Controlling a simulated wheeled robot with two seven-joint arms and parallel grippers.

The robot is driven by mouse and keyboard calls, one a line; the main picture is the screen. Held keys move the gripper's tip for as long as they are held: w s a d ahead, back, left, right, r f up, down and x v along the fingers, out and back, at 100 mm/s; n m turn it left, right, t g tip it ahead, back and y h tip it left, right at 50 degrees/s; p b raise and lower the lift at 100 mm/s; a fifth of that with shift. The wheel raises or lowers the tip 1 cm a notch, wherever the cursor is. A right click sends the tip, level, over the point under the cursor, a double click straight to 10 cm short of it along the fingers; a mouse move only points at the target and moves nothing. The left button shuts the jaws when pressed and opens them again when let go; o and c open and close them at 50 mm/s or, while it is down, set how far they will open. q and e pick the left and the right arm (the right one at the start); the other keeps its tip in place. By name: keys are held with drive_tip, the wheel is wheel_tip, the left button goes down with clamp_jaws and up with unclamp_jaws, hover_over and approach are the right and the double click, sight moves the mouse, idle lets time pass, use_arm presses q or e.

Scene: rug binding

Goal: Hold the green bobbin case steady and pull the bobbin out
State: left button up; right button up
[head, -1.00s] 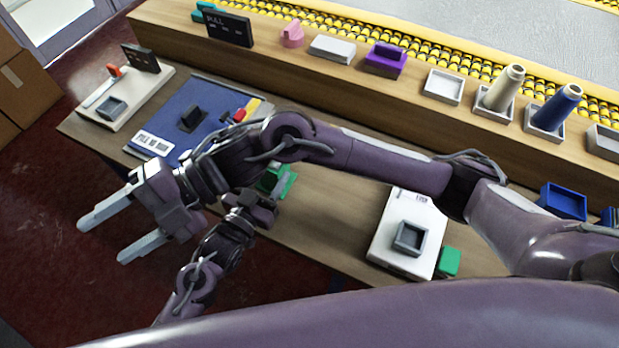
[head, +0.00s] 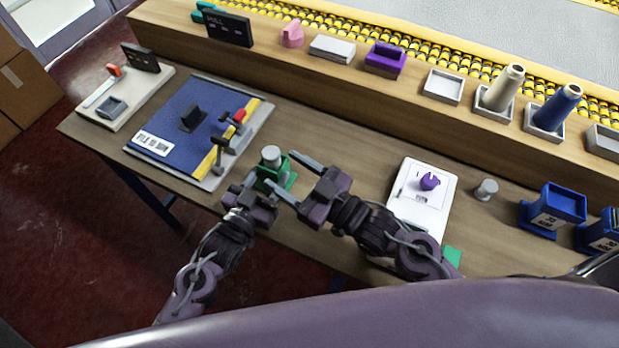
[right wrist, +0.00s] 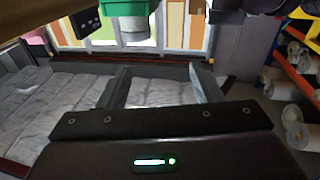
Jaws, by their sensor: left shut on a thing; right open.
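The green bobbin case (head: 284,181) stands near the front edge of the wooden table, upright. The pale grey bobbin (head: 271,154) sits in it, its top sticking out. My left gripper (head: 262,192) is shut on the case from the front left. My right gripper (head: 282,168) is open and empty at the right of the case, its fingers pointing towards it. In the right wrist view the picture is upside down: the case (right wrist: 125,8) and bobbin (right wrist: 136,38) show at the top, outside the gap between the open fingers (right wrist: 158,67).
A blue board (head: 172,122) with levers lies left of the case. A white panel with a purple knob (head: 429,181) lies to the right, near a small grey cylinder (head: 486,190) and a blue box (head: 562,203). A wooden shelf (head: 290,72) with trays and cones runs behind.

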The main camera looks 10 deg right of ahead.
sight(265, 149)
drive_tip(key=d+f+m+h, duration=0.2)
drive_tip(key=d, duration=0.1)
drive_tip(key=x, duration=1.1)
drive_tip(key=shift+a+r, duration=0.1)
drive_tip(key=c, duration=1.1)
drive_tip(key=shift+r, duration=0.1)
drive_tip(key=shift+r, duration=4.2)
